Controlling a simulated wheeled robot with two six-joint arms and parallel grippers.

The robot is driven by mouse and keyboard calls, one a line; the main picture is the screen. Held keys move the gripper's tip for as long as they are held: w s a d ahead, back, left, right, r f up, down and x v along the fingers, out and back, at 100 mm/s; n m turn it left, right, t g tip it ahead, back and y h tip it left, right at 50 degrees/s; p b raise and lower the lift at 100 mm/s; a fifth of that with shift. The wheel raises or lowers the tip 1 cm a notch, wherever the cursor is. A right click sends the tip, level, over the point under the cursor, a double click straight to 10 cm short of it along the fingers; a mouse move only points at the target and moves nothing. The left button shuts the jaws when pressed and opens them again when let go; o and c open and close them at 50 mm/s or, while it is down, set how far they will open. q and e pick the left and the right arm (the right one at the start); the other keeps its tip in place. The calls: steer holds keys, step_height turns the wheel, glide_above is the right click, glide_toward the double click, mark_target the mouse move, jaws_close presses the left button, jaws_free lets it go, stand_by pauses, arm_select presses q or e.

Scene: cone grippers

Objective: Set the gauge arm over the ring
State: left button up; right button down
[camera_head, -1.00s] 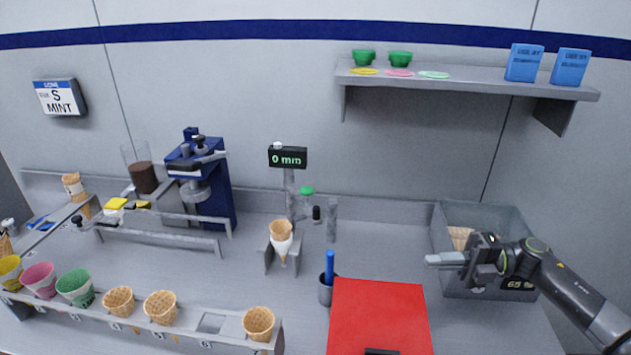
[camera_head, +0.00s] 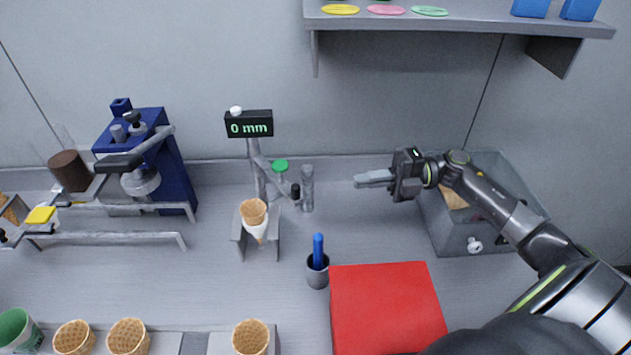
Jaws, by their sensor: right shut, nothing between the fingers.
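The gauge has a black display (camera_head: 249,124) reading 0 mm on a grey post. Its gauge arm (camera_head: 276,176) slants down to the right and ends in a black knob (camera_head: 295,191) beside a short grey post (camera_head: 307,188). A green disc (camera_head: 280,166) is behind the arm. In front, a waffle cone (camera_head: 254,212) with a white sleeve stands upright in a grey holder (camera_head: 239,232); a separate ring is hard to make out there. My right gripper (camera_head: 358,181) is shut and empty, pointing left, apart from the gauge and to its right. My left gripper is not in view.
A blue stick stands in a grey cup (camera_head: 317,272) in front of the gauge. A red box (camera_head: 388,308) is at front right. A grey bin (camera_head: 468,235) is behind my right forearm. A shelf (camera_head: 450,25) overhangs the back right. A blue press (camera_head: 160,150) stands left.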

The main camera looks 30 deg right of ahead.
steer(key=p+x, duration=0.1)
steer(key=x, duration=0.9)
steer(key=shift+w+a+p, duration=0.2)
steer(key=shift+p, duration=0.2)
